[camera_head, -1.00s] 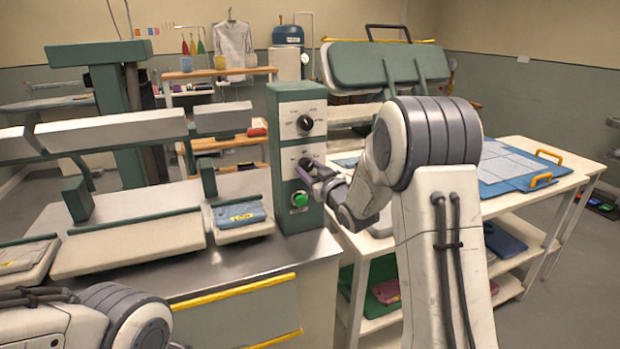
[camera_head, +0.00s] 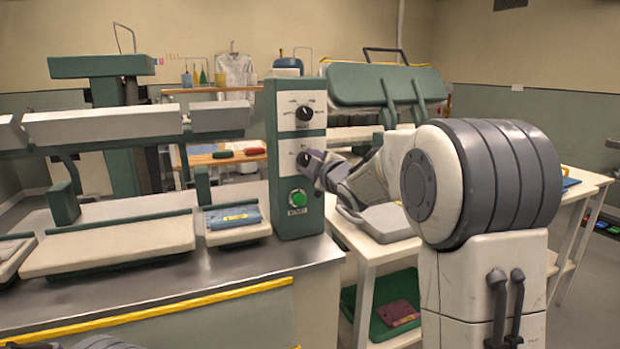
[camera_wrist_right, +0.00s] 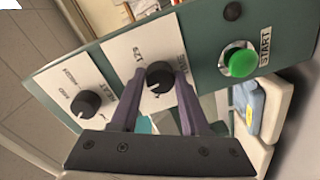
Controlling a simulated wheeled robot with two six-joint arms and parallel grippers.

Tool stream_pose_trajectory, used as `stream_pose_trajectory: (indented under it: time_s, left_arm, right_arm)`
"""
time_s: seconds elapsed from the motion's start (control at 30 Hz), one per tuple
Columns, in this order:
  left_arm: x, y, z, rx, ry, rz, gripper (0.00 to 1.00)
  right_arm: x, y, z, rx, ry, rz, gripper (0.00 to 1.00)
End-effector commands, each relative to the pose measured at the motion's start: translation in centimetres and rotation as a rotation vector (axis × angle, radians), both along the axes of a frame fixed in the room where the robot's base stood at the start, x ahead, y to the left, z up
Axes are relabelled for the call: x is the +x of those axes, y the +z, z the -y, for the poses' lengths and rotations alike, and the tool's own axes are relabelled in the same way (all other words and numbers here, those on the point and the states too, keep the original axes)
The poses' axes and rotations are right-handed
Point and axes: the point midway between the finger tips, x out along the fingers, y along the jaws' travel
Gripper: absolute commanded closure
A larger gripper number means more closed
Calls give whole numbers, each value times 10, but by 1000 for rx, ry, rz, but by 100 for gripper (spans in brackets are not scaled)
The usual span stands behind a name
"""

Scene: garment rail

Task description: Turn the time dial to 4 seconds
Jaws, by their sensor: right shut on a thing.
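The green control box (camera_head: 297,220) stands at the right end of the press bench. The black time dial (camera_head: 303,159) is the lower of its two dials. It shows closely in the right wrist view (camera_wrist_right: 160,76), on a white plate with a printed "12s" and the word "TIME". My right gripper (camera_head: 315,168) reaches in from the right and is shut on this dial, with its two purple-grey fingers (camera_wrist_right: 158,90) on either side of it. The fingers partly cover the plate, and I cannot read the dial's setting. My left gripper is out of view.
The heat dial (camera_head: 305,113) is above the time dial, and the green START button (camera_head: 298,198) is below it. A small pad with a blue folded item (camera_head: 234,217) lies left of the box. A white side table (camera_head: 390,250) stands to the right.

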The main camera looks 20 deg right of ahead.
Motion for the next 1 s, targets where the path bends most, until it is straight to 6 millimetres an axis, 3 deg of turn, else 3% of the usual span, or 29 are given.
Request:
stream_pose_trajectory:
  time_s: [0.03,0.5,1.0]
  left_arm:
    - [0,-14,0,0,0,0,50]
    - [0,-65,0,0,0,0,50]
    - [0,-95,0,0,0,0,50]
  right_arm:
    - [0,-6,0,-47,-1,3,100]
    - [0,-3,0,-492,-1,18,100]
    - [0,0,-1,-840,-1,27,100]
